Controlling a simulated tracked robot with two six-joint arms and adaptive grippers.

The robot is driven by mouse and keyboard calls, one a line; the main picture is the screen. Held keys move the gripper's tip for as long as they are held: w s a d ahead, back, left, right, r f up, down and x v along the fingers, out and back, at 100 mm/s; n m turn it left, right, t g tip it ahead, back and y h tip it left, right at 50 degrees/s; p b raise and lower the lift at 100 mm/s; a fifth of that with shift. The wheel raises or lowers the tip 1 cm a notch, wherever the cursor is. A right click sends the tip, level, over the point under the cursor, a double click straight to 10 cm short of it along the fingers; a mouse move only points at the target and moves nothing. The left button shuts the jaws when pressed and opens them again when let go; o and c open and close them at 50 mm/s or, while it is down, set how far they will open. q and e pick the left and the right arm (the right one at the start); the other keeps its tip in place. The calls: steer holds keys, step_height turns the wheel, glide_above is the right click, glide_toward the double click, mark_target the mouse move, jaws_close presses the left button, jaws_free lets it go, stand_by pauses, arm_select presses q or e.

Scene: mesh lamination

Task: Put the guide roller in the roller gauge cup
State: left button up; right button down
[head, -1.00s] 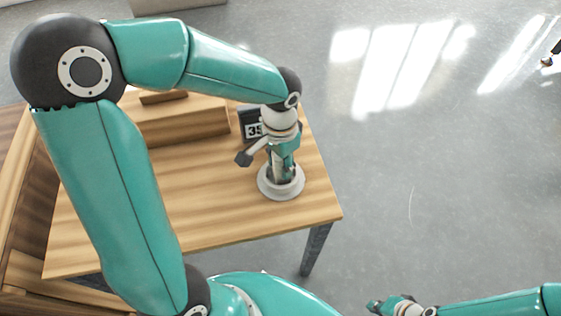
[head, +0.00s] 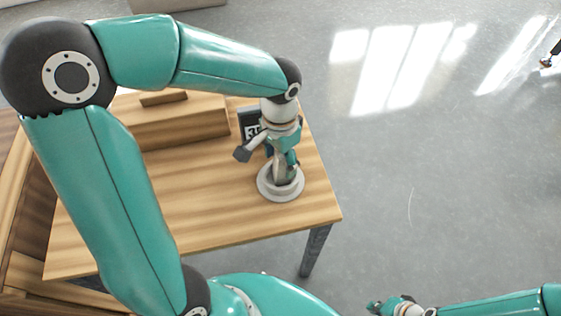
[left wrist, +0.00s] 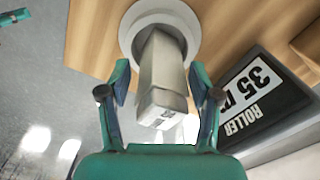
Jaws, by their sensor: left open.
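The guide roller (left wrist: 163,80), a pale grey block-like piece with a printed label on its near end, stands with its far end inside the round white roller gauge cup (left wrist: 128,36). In the head view the roller (head: 281,174) is partly hidden by my gripper, and the cup (head: 281,197) sits near the table's right edge. My left gripper (left wrist: 160,76) is open, its fingers on either side of the roller with gaps showing. In the head view this gripper (head: 281,158) is above the cup. My right gripper (head: 374,306) is low at the bottom right, too small to read.
A black sign (head: 249,122) reading "35" and "ROLLER" stands behind the cup. A wooden block (head: 180,126) lies at the back of the wooden table (head: 220,205). The table's middle is clear. Grey floor lies to the right.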

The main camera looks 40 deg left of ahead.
arm_select(q)
step_height(320, 180, up, 10)
steer(key=shift+f+p, duration=0.1)
steer(key=shift+p, duration=0.55)
